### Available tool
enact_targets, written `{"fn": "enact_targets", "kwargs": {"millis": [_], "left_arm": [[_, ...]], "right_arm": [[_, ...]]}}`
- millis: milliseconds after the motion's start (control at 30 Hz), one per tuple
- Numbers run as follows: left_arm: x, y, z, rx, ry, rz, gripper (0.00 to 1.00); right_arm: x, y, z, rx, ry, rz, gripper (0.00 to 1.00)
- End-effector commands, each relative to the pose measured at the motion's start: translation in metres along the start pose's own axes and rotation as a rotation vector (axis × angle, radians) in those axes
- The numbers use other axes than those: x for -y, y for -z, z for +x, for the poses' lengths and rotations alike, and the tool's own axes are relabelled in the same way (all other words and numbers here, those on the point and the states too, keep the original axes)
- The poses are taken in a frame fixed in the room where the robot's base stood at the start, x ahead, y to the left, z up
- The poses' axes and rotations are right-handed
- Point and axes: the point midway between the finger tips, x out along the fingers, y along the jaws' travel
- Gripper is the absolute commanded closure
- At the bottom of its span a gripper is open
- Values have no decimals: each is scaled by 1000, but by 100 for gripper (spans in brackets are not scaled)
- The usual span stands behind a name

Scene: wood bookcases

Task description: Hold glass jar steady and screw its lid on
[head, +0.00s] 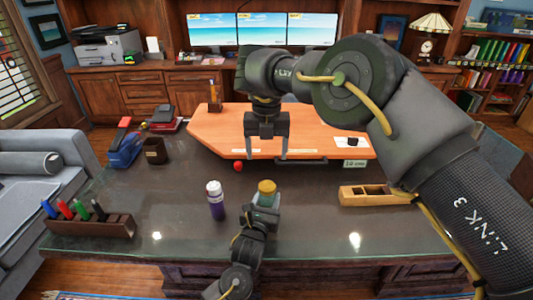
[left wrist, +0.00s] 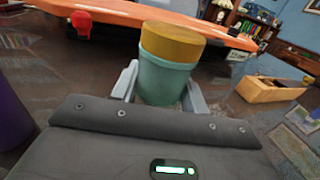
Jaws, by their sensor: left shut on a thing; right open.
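The glass jar (head: 264,200) stands on the dark desk near its front middle. It looks teal in the left wrist view (left wrist: 162,82). A yellow-brown lid (head: 267,186) sits on top of the jar, and it also shows in the left wrist view (left wrist: 172,42). I cannot tell how tightly it is threaded. My left gripper (left wrist: 160,92) is shut on the jar body, one pale finger on each side, below the lid. My right gripper (head: 266,156) is open and empty, fingers pointing down, apart from the lid and farther back, in front of the orange board.
A purple bottle (head: 216,203) with a white cap stands just left of the jar. A small red object (head: 238,166) lies behind it. A wooden tray (head: 375,194) is at right, a pen rack (head: 92,225) at left. An orange board (head: 215,128) spans the back.

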Motion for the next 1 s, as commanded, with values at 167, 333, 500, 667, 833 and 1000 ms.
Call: {"fn": "enact_targets", "kwargs": {"millis": [167, 333, 500, 667, 833, 1000], "left_arm": [[0, 0, 0, 0, 0, 0, 44], [0, 0, 0, 0, 0, 0, 30], [0, 0, 0, 0, 0, 0, 30], [0, 0, -9, 1, 1, 1, 30], [0, -2, -38, 0, 2, 2, 30], [0, -2, -71, 0, 2, 3, 30]], "right_arm": [[0, 0, 0, 0, 0, 0, 27], [0, 0, 0, 0, 0, 0, 27], [0, 0, 0, 0, 0, 0, 27], [0, 0, -1, 0, 0, 0, 27], [0, 0, -6, 0, 0, 0, 27], [0, 0, -15, 0, 0, 0, 27]]}}
